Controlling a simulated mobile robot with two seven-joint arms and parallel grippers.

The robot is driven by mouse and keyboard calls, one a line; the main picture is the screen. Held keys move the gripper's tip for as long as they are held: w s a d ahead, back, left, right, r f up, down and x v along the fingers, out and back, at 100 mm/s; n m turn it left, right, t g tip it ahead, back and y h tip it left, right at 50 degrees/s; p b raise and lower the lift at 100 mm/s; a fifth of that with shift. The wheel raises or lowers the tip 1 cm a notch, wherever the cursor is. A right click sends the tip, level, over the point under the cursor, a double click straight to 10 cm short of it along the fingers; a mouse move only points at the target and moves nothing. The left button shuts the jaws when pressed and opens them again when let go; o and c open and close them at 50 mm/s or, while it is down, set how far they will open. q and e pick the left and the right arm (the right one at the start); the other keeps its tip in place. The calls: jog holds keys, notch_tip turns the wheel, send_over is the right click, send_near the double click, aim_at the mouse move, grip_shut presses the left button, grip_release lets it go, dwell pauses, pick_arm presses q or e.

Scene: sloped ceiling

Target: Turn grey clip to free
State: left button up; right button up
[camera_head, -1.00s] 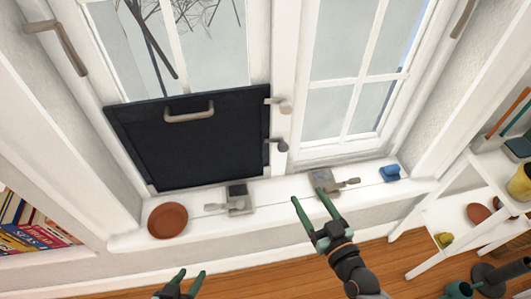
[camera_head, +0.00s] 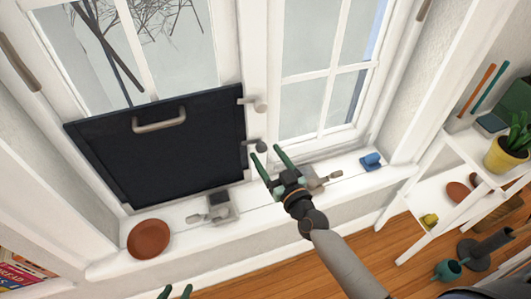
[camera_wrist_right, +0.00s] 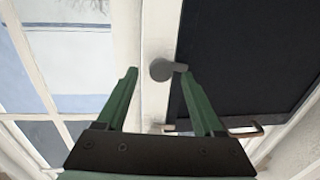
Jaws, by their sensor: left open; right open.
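The dark grey clip (camera_head: 258,146) sits on the white window post, beside the lower right edge of a black panel (camera_head: 160,145); its lever points toward the panel. In the right wrist view the clip (camera_wrist_right: 162,69) shows between the fingertips, close to the right-hand finger; I cannot tell whether they touch. My right gripper (camera_head: 266,152) is open, its fingertips at the clip. It also fills the right wrist view (camera_wrist_right: 156,72). My left gripper (camera_head: 176,291) is open and empty at the bottom edge, mostly out of view.
A paler clip (camera_head: 254,104) sits higher on the post. The panel has a handle (camera_head: 160,126). The sill holds a terracotta saucer (camera_head: 149,239), two metal latches, one at left (camera_head: 213,208) and one at right (camera_head: 320,178) partly behind my gripper, and a blue object (camera_head: 371,162). White shelves (camera_head: 440,190) stand right.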

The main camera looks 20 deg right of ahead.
jog(key=shift+w+a, duration=0.15)
jog(key=shift+w, duration=0.65)
grip_shut()
